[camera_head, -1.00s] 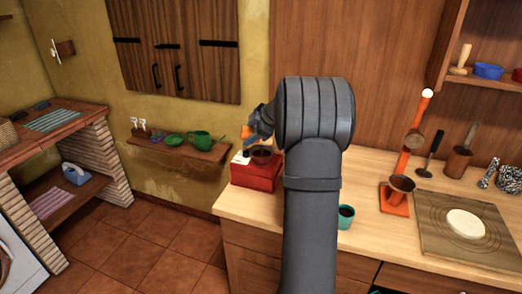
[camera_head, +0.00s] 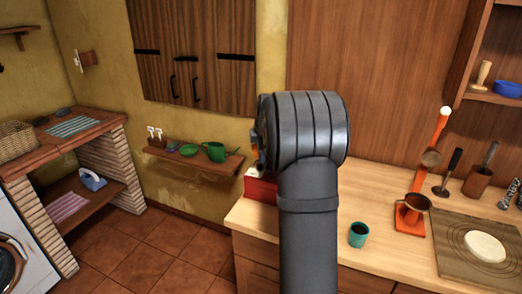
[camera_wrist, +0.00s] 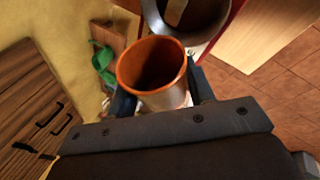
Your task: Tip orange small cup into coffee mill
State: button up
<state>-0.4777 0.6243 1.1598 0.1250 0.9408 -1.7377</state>
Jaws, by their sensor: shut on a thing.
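The small cup (camera_wrist: 172,98) has an orange rim and inside and a paler outer wall. In the wrist view it sits between the two fingers of my gripper (camera_wrist: 162,92), which is shut on it. Its mouth faces the wrist camera, and I cannot tell what is inside. The coffee mill's round metal bowl (camera_wrist: 205,36) is just beyond the cup's rim in the wrist view. In the head view the mill's red box (camera_head: 261,190) stands at the counter's left end, mostly hidden by my arm. Only a sliver of the orange cup (camera_head: 254,152) shows there beside my wrist.
A teal cup (camera_head: 358,235) with dark contents stands on the counter right of my arm. An orange stand (camera_head: 410,222) and a board (camera_head: 448,258) with a pale round piece are further right. A wall shelf (camera_head: 200,170) holds green dishes to the left.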

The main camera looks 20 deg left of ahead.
jog(key=h, duration=0.1)
jog(key=t+h, duration=0.1)
jog(key=h, duration=0.1)
jog(key=n+t+h, duration=0.1)
jog(key=shift+s+a+f+h, duration=0.1)
jog(key=shift+a+f+h, duration=0.15)
jog(key=shift+f+h, duration=0.1)
jog(key=t+h, duration=0.1)
jog(key=n+t+h, duration=0.1)
jog(key=h, duration=0.1)
jog(key=d+t+h, duration=0.1)
jog(key=h, duration=0.1)
jog(key=shift+w+r+n, duration=0.15)
jog(key=shift+w+n, duration=0.1)
jog(key=shift+n, duration=0.15)
jog(key=shift+d+r+t+h, duration=0.1)
jog(key=shift+t+h, duration=0.25)
jog(key=shift+t, duration=0.05)
jog(key=shift+w, duration=0.1)
